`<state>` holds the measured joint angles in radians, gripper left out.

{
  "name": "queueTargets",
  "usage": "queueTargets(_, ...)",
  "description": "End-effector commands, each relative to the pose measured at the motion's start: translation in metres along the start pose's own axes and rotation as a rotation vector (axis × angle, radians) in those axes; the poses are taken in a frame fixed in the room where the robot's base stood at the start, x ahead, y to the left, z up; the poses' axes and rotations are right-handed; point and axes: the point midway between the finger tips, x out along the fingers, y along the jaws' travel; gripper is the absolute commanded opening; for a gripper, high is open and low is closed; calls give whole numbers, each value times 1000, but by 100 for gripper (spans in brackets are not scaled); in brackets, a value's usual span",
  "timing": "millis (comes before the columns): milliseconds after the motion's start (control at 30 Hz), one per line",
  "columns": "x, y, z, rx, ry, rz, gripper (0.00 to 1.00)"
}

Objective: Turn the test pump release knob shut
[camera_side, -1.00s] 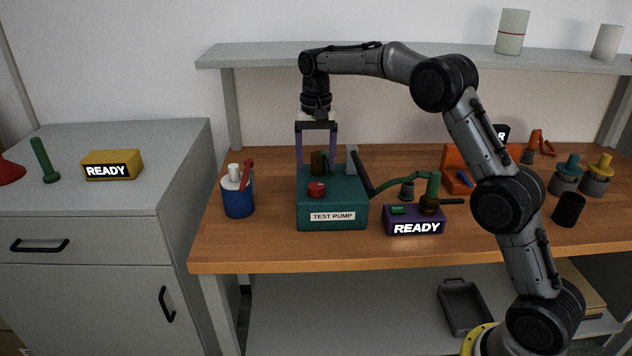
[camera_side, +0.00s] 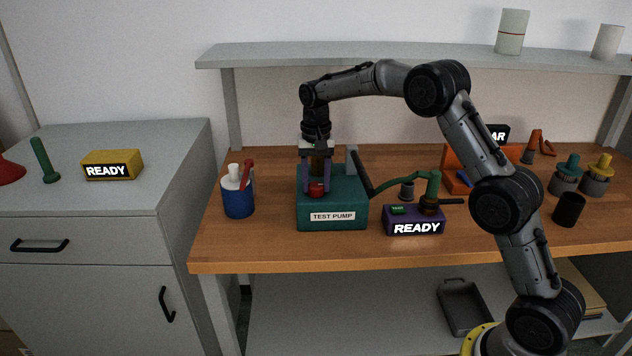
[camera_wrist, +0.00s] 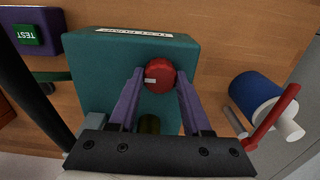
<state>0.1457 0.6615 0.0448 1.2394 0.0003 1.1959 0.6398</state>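The test pump is a teal box (camera_side: 345,205) with a white label, on the wooden bench. Its red round release knob (camera_side: 316,190) is on top near the front left. In the wrist view the knob (camera_wrist: 160,76) shows a small white mark pointing left. My gripper (camera_side: 316,189) points down over the pump. Its two purple fingers (camera_wrist: 160,74) stand on either side of the knob, close against it, and look shut on it. A dark olive cylinder (camera_wrist: 149,124) on the pump lies between the fingers, behind the knob.
A blue cup (camera_side: 239,203) with white and red pieces stands left of the pump. A purple READY box (camera_side: 414,226) is in front right, under the lever. A grey shelf (camera_side: 400,57) runs behind the arm. Bench front left is clear.

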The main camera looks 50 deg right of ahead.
Motion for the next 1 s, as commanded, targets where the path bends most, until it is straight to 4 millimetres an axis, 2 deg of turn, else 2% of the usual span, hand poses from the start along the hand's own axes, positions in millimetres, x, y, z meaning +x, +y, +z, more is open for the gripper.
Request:
queueTargets(33,0,0,0,0,0,0,34)
queueTargets(200,0,0,0,0,0,0,3)
queueTargets(233,0,0,0,0,0,0,0)
queueTargets(667,-1,0,0,-83,1,0,0)
queueTargets(1000,-1,0,0,-356,1,0,0)
